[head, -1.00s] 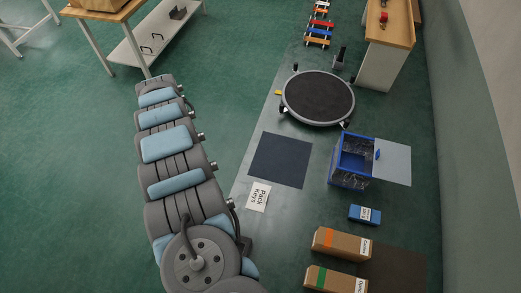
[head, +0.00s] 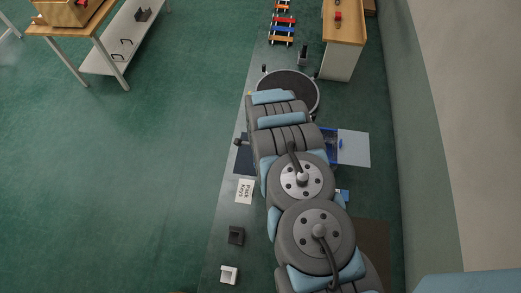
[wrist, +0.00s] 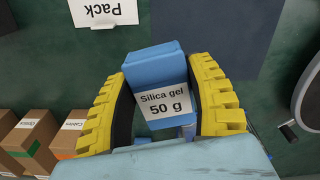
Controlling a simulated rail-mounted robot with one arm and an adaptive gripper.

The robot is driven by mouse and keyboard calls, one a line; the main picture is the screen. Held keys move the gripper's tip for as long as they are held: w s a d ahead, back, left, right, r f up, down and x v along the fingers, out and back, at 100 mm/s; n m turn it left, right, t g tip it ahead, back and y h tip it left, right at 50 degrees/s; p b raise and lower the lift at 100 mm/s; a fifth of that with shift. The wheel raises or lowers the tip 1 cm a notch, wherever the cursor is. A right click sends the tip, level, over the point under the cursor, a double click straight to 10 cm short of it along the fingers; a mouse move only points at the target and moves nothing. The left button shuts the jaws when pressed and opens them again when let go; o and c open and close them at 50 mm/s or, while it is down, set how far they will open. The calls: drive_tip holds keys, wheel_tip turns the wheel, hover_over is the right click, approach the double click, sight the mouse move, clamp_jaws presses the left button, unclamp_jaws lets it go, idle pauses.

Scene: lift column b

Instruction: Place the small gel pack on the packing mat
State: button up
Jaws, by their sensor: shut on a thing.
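The small gel pack (wrist: 163,92) is a blue block with a white "Silica gel 50 g" label. It sits between the two yellow ribbed fingers of my gripper (wrist: 165,105), which is shut on it. Its height above the surface is hard to tell. The packing mat (wrist: 232,30) is a dark blue square beyond the pack, at the upper right of the wrist view. In the head view my arm covers most of the mat (head: 243,160), leaving its left edge showing. My gripper is hidden behind my arm there.
Labelled cardboard boxes (wrist: 31,137) stand at left in the wrist view.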

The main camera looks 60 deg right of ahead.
drive_tip(key=s+m, duration=0.1)
drive_tip(key=s+m+b, duration=0.1)
drive_tip(key=s+f+b, duration=0.1)
drive_tip(key=s, duration=0.1)
drive_tip(key=shift+d+f+m, duration=0.1)
drive_tip(key=shift+d+m, duration=0.3)
drive_tip(key=w+d+f+b, duration=0.2)
drive_tip(key=b, duration=0.3)
drive_tip(key=w+d+f+b, duration=0.2)
drive_tip(key=w+b, duration=0.1)
drive_tip(key=b, duration=0.3)
drive_tip(key=w+d+f+b, duration=0.2)
drive_tip(key=b, duration=0.3)
drive_tip(key=shift+w+d+f, duration=0.25)
drive_tip(key=shift+w, duration=0.1)
drive_tip(key=b, duration=0.1)
drive_tip(key=w+f+b, duration=0.1)
drive_tip(key=b, duration=0.1)
drive_tip(key=shift+d+f, duration=0.25)
drive_tip(key=shift+d, duration=0.15)
drive_tip(key=shift+w+d+f+b, duration=0.25)
drive_tip(key=shift+f+b, duration=0.2)
drive_tip(key=shift+b, duration=0.3)
wheel_tip(320, 180, down, 3)
drive_tip(key=b, duration=0.3)
drive_tip(key=shift+a+r, duration=0.1)
drive_tip(key=shift+r, duration=0.1)
